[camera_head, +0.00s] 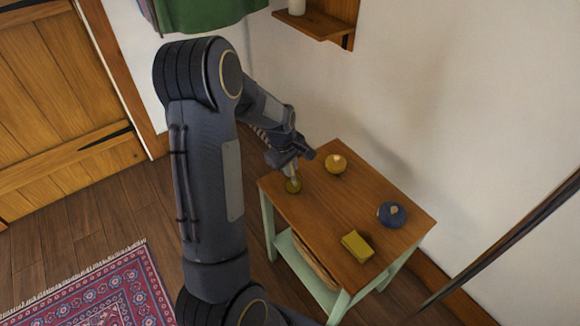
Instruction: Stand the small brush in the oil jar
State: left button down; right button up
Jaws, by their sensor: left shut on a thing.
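Directly below is a small olive-yellow round jar (293,187) on the table top, apparently the oil jar. The brush's lower end meets the jar in the picture; I cannot tell whether it is inside the mouth or just above it. The gripper hides the brush's upper part. My right gripper is not in view.
On the table are a round yellow item (336,164), a dark blue round item (391,214) and a yellow block (357,246). The middle of the top is clear. A wall stands behind, with a wooden shelf (314,25). A patterned rug (95,290) lies at lower left.

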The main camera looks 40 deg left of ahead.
pick_arm(q)
jog(key=c, duration=1.4)
grip_release()
jog(key=shift+f, duration=0.1)
jog(key=shift+f+b, duration=0.2)
jog(key=shift+b, duration=0.15)
jog(key=v, duration=0.4)
jog(key=p+v, duration=0.1)
jog(key=v, duration=0.2)
jog(key=shift+a+r, duration=0.25)
jog(key=shift+r, duration=0.2)
jog(key=s+d+r+m+t+h, duration=0.3)
jog(key=s+d+r+m, duration=0.6)
jog(key=s+d+r, duration=0.3)
jog(key=s+d+m, duration=0.2)
jog(key=s, duration=0.1)
jog(key=s+d+f+m, duration=0.1)
jog(key=s+d+m, duration=0.1)
jog(key=s, duration=0.1)
jog(key=s+d+f+m, duration=0.1)
jog(key=s+d+m, duration=0.1)
jog(key=s, duration=0.1)
jog(key=shift+s+d+h, duration=0.1)
jog(key=shift+d+h, duration=0.15)
jog(key=shift+h, duration=0.05)
jog(key=shift+r, duration=0.1)
